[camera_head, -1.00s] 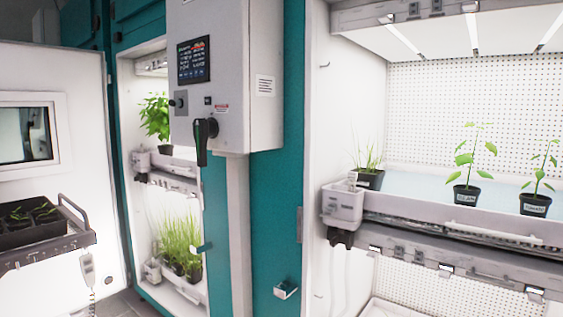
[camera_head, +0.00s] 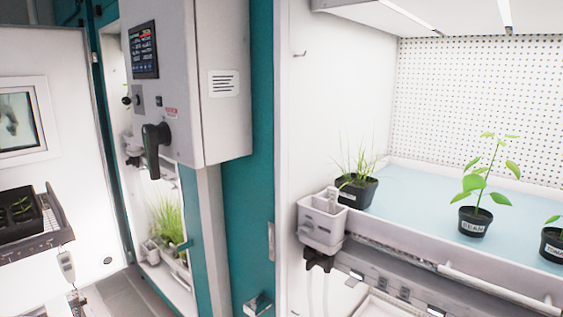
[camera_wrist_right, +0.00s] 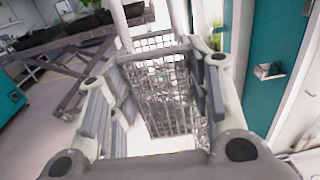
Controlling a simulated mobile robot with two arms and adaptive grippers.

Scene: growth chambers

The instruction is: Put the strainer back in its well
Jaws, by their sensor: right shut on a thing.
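The strainer (camera_wrist_right: 165,95) is a wire-mesh basket, seen in the right wrist view. My right gripper (camera_wrist_right: 160,72) is shut on it, with the mesh between its two padded fingers. Pale uprights rise beyond the mesh; I cannot tell whether they belong to the strainer. In the head view, a small grey box that looks like the well (camera_head: 322,232) hangs at the front left corner of the grow tray in the right chamber. A small pale upright piece stands in its open top; its inside is mostly hidden. Neither gripper shows clearly in the head view.
The grow tray (camera_head: 400,247) holds potted plants, with a grass pot (camera_head: 356,193) close behind the box. A control cabinet with a black handle (camera_head: 153,148) juts out at left. A cart (camera_head: 58,232) with seedlings stands far left. A latch (camera_head: 257,303) sticks out from the teal frame.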

